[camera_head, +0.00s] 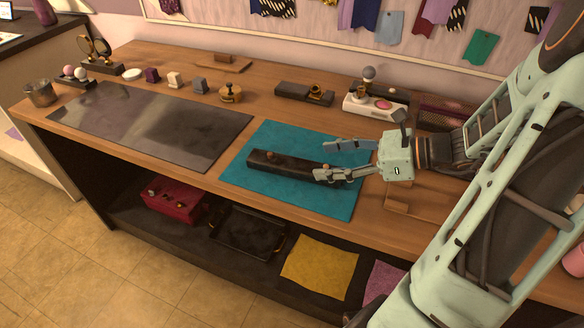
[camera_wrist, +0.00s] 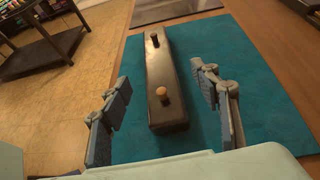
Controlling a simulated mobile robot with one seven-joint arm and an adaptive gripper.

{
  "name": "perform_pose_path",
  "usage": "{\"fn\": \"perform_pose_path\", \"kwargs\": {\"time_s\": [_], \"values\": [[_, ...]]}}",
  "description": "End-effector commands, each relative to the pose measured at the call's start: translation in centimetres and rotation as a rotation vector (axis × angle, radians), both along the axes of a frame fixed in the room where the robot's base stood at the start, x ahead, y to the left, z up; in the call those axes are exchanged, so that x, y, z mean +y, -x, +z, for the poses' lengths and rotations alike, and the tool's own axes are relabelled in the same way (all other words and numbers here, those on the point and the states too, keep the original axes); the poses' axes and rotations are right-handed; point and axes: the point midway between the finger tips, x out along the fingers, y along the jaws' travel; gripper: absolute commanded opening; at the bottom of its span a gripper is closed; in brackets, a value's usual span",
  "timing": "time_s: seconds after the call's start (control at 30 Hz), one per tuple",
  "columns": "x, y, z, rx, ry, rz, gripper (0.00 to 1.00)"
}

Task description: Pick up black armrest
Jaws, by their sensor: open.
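The black armrest (camera_head: 290,165) is a long dark bar lying on a teal mat (camera_head: 320,202) on the wooden table. In the wrist view the armrest (camera_wrist: 159,75) runs away from me, with a dark peg toward its far end and a tan peg near its close end. My gripper (camera_head: 322,159) is over the right part of the mat, at the armrest's right end. Its fingers (camera_wrist: 162,103) are open, one on each side of the armrest's near end, with gaps on both sides. Part of the armrest is hidden behind a finger in the head view.
A dark grey mat (camera_head: 150,124) lies left on the table. Small items, a brass pot (camera_head: 231,94) and a white device (camera_head: 372,106) stand along the back. A shelf below holds a red box (camera_head: 174,199), a black tray (camera_head: 247,233) and a yellow cloth (camera_head: 320,266).

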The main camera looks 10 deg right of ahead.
Motion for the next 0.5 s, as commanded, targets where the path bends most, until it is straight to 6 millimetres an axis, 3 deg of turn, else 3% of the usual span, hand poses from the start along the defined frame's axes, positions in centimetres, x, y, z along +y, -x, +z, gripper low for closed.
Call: {"fn": "perform_pose_path", "kwargs": {"time_s": [0.1,0.5], "values": [[1.8,-0.9,-1.0,0.001,-0.002,0.006,0.56],[5.2,-2.8,-3.2,0.002,-0.001,0.006,0.56]]}}
